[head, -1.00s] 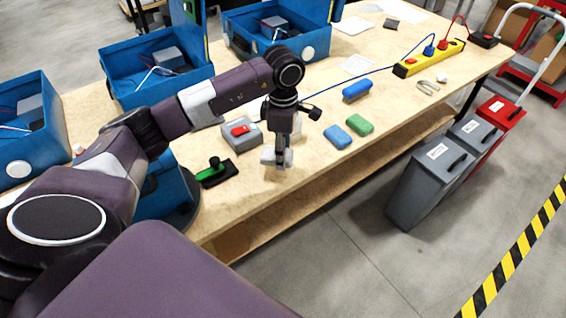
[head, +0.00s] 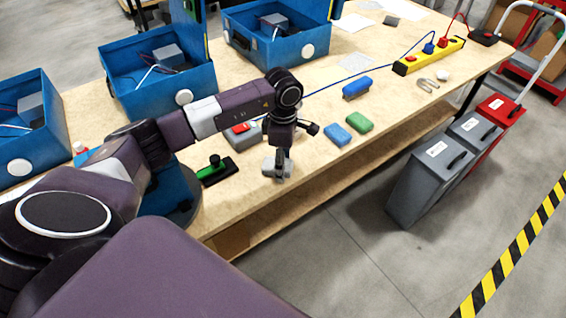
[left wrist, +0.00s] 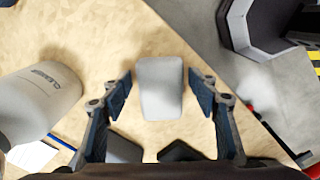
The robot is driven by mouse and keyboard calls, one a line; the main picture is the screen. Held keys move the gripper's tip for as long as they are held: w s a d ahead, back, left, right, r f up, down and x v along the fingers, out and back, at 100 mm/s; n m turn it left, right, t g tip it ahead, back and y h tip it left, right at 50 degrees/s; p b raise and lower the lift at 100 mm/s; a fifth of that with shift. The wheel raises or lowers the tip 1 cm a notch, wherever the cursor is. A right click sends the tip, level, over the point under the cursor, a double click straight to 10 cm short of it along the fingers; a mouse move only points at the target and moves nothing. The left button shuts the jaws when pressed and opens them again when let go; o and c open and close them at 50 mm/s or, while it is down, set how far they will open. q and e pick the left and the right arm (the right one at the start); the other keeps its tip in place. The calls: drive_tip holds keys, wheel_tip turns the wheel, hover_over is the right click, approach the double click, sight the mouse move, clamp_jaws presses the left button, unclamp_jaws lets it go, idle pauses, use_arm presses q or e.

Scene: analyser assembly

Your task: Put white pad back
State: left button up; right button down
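The white pad (left wrist: 160,88) lies on the wooden table, between the two fingers of my left gripper (left wrist: 160,96) in the left wrist view. Bare table shows on both sides of it, so the fingers look apart from it. In the head view my left gripper (head: 281,170) points down near the table's front edge. The pad (head: 268,165) shows there as a pale grey-white block beside the fingers, partly hidden by them. My right gripper is not in view.
A blue sponge (head: 337,135), a green sponge (head: 360,122) and a blue brush (head: 357,86) lie to the right. A black-and-green tool (head: 214,172) lies to the left. A pale labelled bottle (left wrist: 40,100) stands close by in the wrist view. Grey bins (head: 432,180) stand beyond the front edge.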

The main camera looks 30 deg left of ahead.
use_arm(q)
drive_tip(key=shift+r, duration=0.45)
wheel_tip(320, 180, up, 11)
drive_tip(key=b, duration=0.2)
drive_tip(key=shift+r, duration=0.2)
drive_tip(key=shift+f, duration=0.1)
idle(0.3)
